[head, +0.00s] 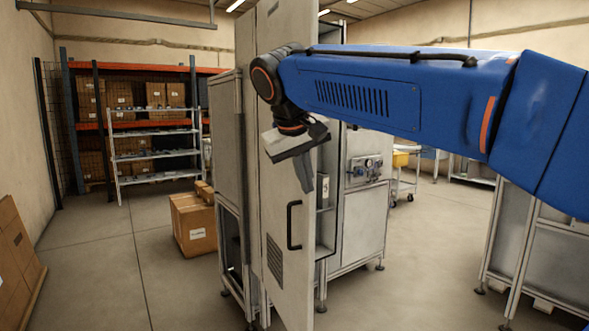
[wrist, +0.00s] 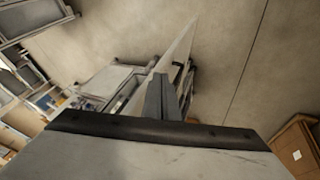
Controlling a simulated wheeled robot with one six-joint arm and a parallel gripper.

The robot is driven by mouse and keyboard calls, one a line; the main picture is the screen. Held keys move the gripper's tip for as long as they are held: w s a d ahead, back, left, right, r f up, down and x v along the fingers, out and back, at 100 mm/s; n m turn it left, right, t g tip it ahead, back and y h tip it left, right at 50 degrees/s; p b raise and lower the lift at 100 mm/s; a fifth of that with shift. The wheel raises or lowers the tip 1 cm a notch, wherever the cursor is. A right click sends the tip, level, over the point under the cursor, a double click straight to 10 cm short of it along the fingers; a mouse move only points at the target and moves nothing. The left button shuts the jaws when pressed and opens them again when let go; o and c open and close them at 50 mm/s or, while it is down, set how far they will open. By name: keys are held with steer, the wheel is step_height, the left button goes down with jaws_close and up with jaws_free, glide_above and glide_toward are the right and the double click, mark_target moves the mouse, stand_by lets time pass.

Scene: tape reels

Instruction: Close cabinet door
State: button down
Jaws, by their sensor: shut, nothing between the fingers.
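The tall light-grey cabinet door (head: 285,110) stands open in the head view, swung out from the cabinet (head: 229,140). Its black bar handle (head: 294,225) is on the face turned toward me. My gripper (head: 306,186) is shut and empty, pointing down in front of the door's upper middle near its free edge, above the handle. I cannot tell whether it touches the door. In the wrist view the shut fingers (wrist: 163,98) overlap the door (wrist: 178,48), seen nearly edge-on from above. The dark handle shows right of the fingers. The cabinet inside is mostly hidden.
Cardboard boxes (head: 194,222) sit on the floor left of the cabinet. A grey shelf rack (head: 152,155) stands at the back left. A metal frame (head: 535,255) stands at the right. The floor (head: 420,255) between it and the cabinet is clear.

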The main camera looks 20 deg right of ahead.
steer(key=w+a+r+h, duration=0.2)
steer(key=w+a+r, duration=0.5)
steer(key=a+r, duration=0.15)
steer(key=w+d+f, duration=0.4)
steer(key=d+f, duration=0.4)
steer(key=d, duration=0.1)
steer(key=shift+w+m+t, duration=0.2)
steer(key=shift+m+t, duration=0.1)
steer(key=shift+m, duration=0.1)
steer(key=shift+d, duration=0.1)
